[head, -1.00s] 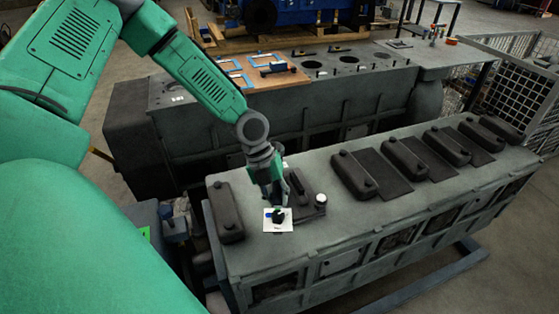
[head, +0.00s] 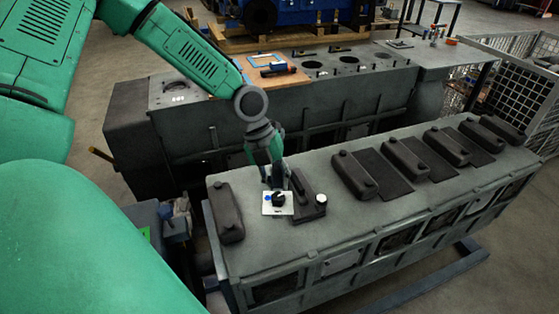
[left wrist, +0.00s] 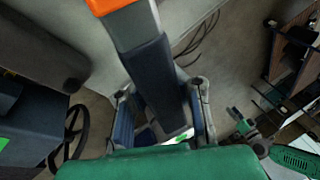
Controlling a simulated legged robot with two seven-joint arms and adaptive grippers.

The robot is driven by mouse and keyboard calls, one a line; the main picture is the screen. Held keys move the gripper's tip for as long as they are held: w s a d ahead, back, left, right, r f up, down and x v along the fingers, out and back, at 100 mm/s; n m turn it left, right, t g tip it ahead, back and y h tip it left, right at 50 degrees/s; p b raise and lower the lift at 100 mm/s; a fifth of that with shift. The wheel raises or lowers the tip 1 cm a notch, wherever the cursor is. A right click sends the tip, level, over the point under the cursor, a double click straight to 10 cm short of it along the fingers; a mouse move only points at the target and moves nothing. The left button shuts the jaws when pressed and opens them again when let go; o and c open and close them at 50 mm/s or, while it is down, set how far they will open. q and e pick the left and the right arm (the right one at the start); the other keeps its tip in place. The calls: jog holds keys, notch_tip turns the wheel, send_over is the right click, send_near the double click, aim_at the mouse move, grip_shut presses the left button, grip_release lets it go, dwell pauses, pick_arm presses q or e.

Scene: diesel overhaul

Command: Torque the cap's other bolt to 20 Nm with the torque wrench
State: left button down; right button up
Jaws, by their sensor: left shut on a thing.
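My left gripper (head: 275,182) hangs low over the near end of the front grey engine block (head: 400,200). In the left wrist view its two fingers (left wrist: 165,115) are shut on a long dark blue-grey bar with a lighter grey part and an orange end, which looks like the torque wrench (left wrist: 155,75). A white square panel (head: 270,211) with dark and blue marks shows just below the fingers. A dark cap-like part (head: 308,207) with a round white-topped piece (head: 321,199) lies just right of it. Bolt heads cannot be made out. My right gripper is not in view.
Several dark covers (head: 355,175) stand along the block's top; one (head: 228,212) is left of my gripper. Behind is a second grey block (head: 340,105) with a wooden board (head: 285,82) on top. A wire cage (head: 520,85) stands at the right.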

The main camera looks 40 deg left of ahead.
aim_at(278, 207)
pick_arm(q)
jog(key=shift+s+d, duration=1.15)
jog(key=shift+s, duration=0.2)
jog(key=shift+s+d, duration=1.15)
jog(key=shift+s, duration=0.15)
jog(key=shift+a, duration=0.15)
